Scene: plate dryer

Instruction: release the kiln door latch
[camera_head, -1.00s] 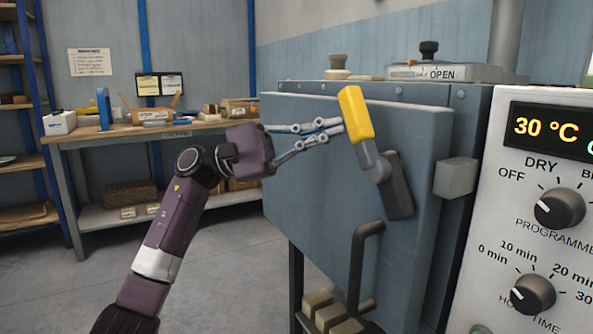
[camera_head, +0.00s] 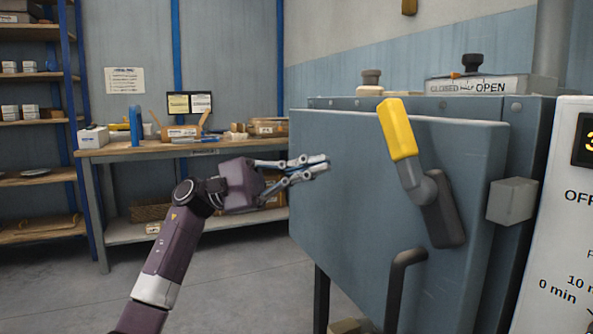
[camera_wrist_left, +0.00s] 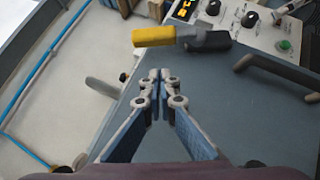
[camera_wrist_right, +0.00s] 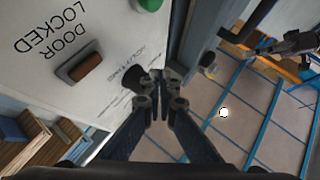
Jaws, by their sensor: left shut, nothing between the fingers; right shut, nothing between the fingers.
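The kiln door (camera_head: 350,180) is a blue-grey panel that looks closed. Its latch has a yellow handle (camera_head: 398,130) pointing up and slightly left, on a grey lever and dark base (camera_head: 443,222). The yellow handle also shows in the left wrist view (camera_wrist_left: 155,36), beyond the fingertips. My left gripper (camera_head: 326,165) is shut and empty, in front of the door and left of the handle, apart from it. My right gripper (camera_wrist_right: 158,75) shows only in its wrist view, shut and empty, near a white panel lettered DOOR LOCKED (camera_wrist_right: 60,40).
A dark bar handle (camera_head: 400,270) sticks out low on the door. A grey block (camera_head: 511,200) sits at the door's right edge, beside the control panel (camera_head: 560,240). A vent slider marked CLOSED and OPEN (camera_head: 480,86) is on top. A workbench (camera_head: 200,148) stands behind left.

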